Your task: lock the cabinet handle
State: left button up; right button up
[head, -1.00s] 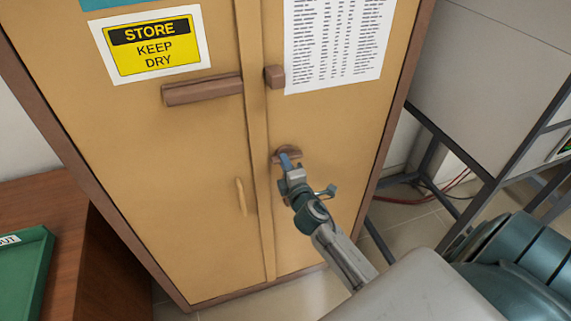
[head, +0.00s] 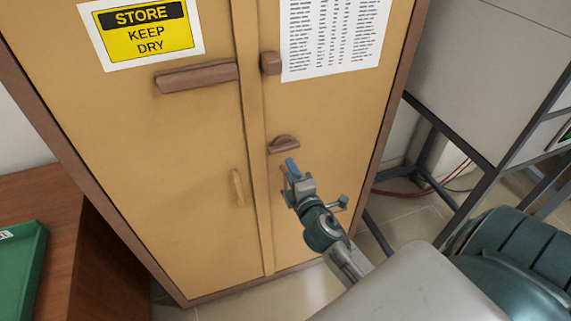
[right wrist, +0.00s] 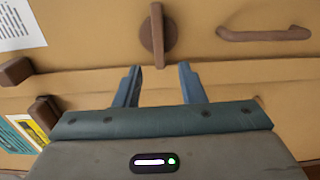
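The tan two-door cabinet (head: 205,130) stands in front of me. Its turning handle (head: 283,147), a brown bar on a round base, is on the right door near the centre seam. The bar lies level. It also shows in the right wrist view (right wrist: 157,35), just ahead of the fingers, its end at the door seam. My right gripper (head: 291,168) is open and empty just below the handle in the head view. In the right wrist view its two blue fingers (right wrist: 157,75) are spread, apart from the bar. My left gripper is not in view.
A long brown bar (head: 197,76) on the left door and a brown block (head: 271,62) on the right door stick out above. Pull handles are on the left door (head: 238,188) and right door (right wrist: 263,34). A metal frame (head: 455,165) stands at right, a green tray (head: 22,265) at left.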

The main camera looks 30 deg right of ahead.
jog(key=v, duration=0.3)
jog(key=shift+s+a+b, duration=0.1)
jog(key=shift+s+b, duration=0.15)
jog(key=shift+b, duration=0.15)
dwell(0.4)
jog(key=s+f+m+g+y, duration=0.1)
jog(key=s+f+m+g, duration=0.15)
jog(key=f, duration=1.05)
jog(key=s+d+f+m+g, duration=0.1)
jog(key=s+f+m+g, duration=0.2)
jog(key=f, duration=1.1)
jog(key=s+f+m+g+y, duration=0.1)
jog(key=s+f+g, duration=0.25)
jog(key=f, duration=0.95)
jog(key=s+f+m+g, duration=0.2)
jog(key=s+f+m, duration=0.1)
jog(key=s+f, duration=0.4)
jog(key=s+a+f+m+g, duration=0.1)
jog(key=s+f+m+g, duration=0.1)
jog(key=s+f, duration=0.5)
jog(key=s+a+f+m+g+y, duration=0.1)
jog(key=s+f+m+g, duration=0.2)
jog(key=s, duration=1.4)
notch_tip(320, 180, down, 5)
jog(key=shift+a+r+m+b, duration=0.15)
jog(key=shift+r+m+b, duration=0.05)
jog(key=shift+m+b, duration=0.2)
